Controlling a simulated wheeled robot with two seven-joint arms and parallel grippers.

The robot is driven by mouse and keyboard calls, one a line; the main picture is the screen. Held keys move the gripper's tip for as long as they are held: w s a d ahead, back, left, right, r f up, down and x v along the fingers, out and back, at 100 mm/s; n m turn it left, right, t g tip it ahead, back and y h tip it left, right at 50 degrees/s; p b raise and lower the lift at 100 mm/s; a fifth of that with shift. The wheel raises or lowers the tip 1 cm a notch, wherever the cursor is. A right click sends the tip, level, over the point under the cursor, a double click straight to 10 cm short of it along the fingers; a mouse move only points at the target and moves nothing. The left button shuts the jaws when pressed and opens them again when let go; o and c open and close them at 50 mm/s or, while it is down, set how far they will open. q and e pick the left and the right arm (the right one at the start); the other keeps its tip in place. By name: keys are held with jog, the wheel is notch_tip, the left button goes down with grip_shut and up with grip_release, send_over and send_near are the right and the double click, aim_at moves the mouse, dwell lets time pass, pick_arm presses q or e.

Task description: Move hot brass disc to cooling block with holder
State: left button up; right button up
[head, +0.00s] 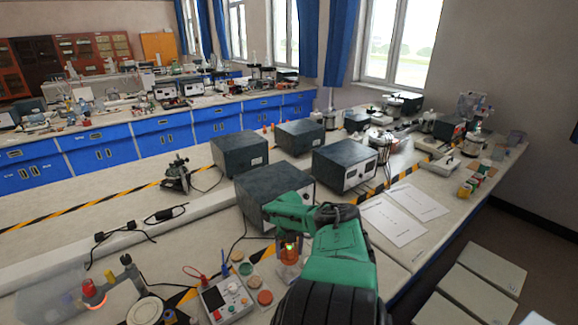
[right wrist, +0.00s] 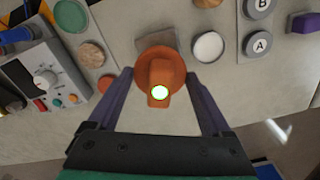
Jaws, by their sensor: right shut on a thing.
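My right gripper (right wrist: 160,82) is shut on an orange holder (right wrist: 153,68), with one dark finger on each side of it. The holder has a round orange base and an upright part. A small bright, glowing disc (right wrist: 160,92) shows at the near end of the holder; it looks like the hot brass disc. In the head view the orange holder (head: 289,270) shows just left of my green right arm, with a small glow near its top. A grey square plate (right wrist: 151,39) lies partly hidden behind the holder; I cannot tell whether it is the cooling block. My left gripper is not in view.
A control box (head: 225,299) with leads and several coloured discs stand left of the holder. A white disc (right wrist: 208,47) and grey discs marked A (right wrist: 259,42) and B (right wrist: 258,7) lie to its right. Dark instrument boxes (head: 272,199) stand behind; paper sheets (head: 394,221) lie right.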

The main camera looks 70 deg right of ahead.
dwell(0.4)
jog(key=shift+f+b, duration=2.45)
jog(key=shift+f, duration=0.15)
jog(key=shift+f+b, duration=0.55)
jog(key=shift+f, duration=0.05)
jog(key=shift+s+a+f, duration=0.1)
jog(key=shift+a+f, duration=0.05)
dwell(0.6)
jog(key=shift+r+p, duration=0.7)
jog(key=shift+r, duration=0.05)
notch_tip(320, 180, up, 4)
jog(key=p, duration=0.3)
jog(key=shift+f+p, duration=0.15)
jog(key=shift+p, duration=0.15)
jog(key=shift+r+p, duration=0.55)
jog(key=shift+r, duration=0.4)
